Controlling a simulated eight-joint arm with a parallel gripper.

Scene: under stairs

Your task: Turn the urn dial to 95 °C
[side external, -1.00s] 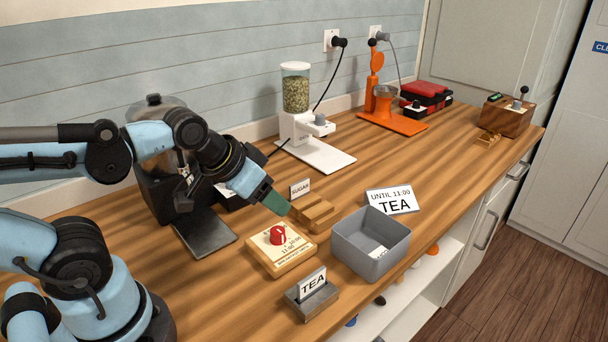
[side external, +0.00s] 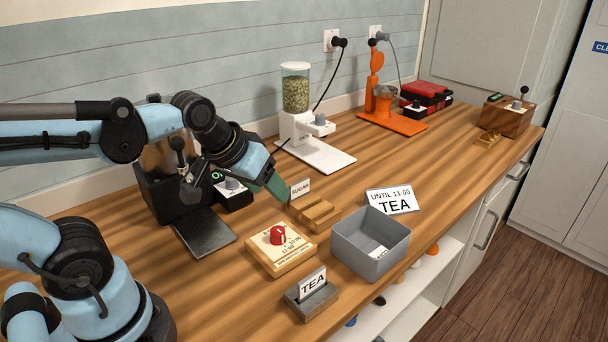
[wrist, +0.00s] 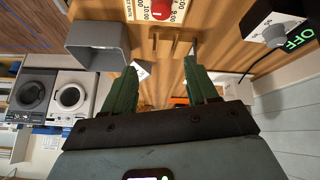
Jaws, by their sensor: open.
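The urn (side external: 165,185) is a dark body against the wall, partly hidden behind my arm. At its right is a small black control box with a grey dial (side external: 232,184) and a green lit display. In the wrist view the dial (wrist: 275,35) is at the upper right, its display (wrist: 299,37) reading OFF. My gripper (side external: 278,188) has green fingers and hangs above the counter, right of the dial and apart from it. In the wrist view my gripper (wrist: 162,85) is open with nothing held between its fingers.
A wooden board with a red knob (side external: 278,235), a wooden block (side external: 315,212) with a SUGAR card (side external: 300,188), and a grey bin (side external: 370,245) stand near my gripper. A glass-topped dispenser (side external: 296,120) stands behind. A dark tray (side external: 205,232) lies before the urn.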

